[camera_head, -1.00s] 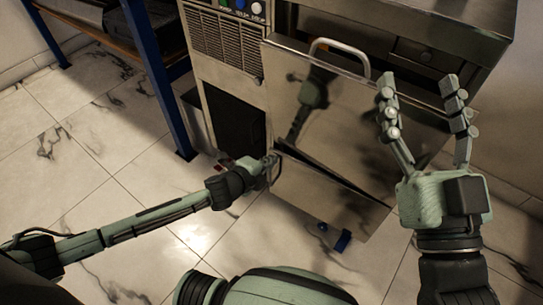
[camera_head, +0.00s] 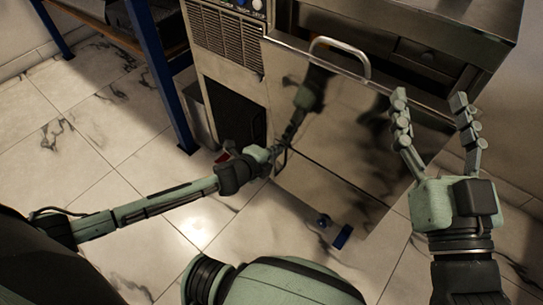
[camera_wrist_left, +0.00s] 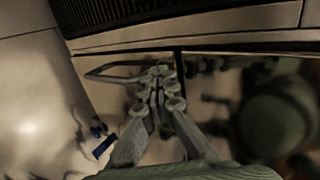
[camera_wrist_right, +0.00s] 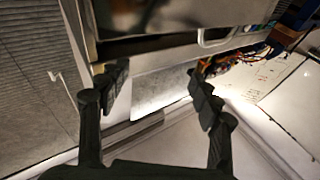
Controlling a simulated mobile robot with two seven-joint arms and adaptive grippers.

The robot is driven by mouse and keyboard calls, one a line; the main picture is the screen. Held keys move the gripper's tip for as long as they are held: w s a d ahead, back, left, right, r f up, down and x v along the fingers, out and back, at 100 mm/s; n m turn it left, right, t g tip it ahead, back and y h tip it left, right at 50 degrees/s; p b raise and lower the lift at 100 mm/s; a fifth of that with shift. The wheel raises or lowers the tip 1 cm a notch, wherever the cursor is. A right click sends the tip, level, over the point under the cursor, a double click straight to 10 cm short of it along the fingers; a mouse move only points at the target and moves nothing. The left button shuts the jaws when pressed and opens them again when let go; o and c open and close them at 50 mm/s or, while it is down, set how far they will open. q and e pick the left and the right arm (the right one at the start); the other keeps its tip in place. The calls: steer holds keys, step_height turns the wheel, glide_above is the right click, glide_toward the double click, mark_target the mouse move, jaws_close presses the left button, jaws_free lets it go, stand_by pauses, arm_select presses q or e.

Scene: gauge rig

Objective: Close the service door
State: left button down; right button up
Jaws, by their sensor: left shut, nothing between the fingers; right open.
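The service door (camera_head: 325,195) is the lower steel panel on the front of the rig, with only a thin dark seam between it and the upper panel (camera_head: 350,115). A bar handle (camera_wrist_left: 105,70) shows on it in the left wrist view. My left gripper (camera_head: 286,145) is shut and empty at the panel's upper left corner. Its closed fingertips (camera_wrist_left: 160,72) lie over the panel near the seam; I cannot tell if they touch it. My right gripper (camera_head: 430,97) is open and empty in front of the right side of the rig; it also shows in the right wrist view (camera_wrist_right: 158,75).
The upper panel carries a curved handle (camera_head: 340,47). A blue fitting (camera_head: 341,237) is near the service door's lower edge. A blue-legged table (camera_head: 160,75) stands at the left. The tiled floor (camera_head: 80,170) at left is clear.

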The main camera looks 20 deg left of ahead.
arm_select(q)
steer(key=shift+w+a+r, duration=0.1)
steer(key=shift+w+r, duration=0.15)
steer(key=shift+r, duration=0.05)
steer(key=shift+s, duration=0.25)
steer(key=v, duration=1.1)
steer(key=shift+s, duration=0.5)
steer(key=shift+f, duration=0.1)
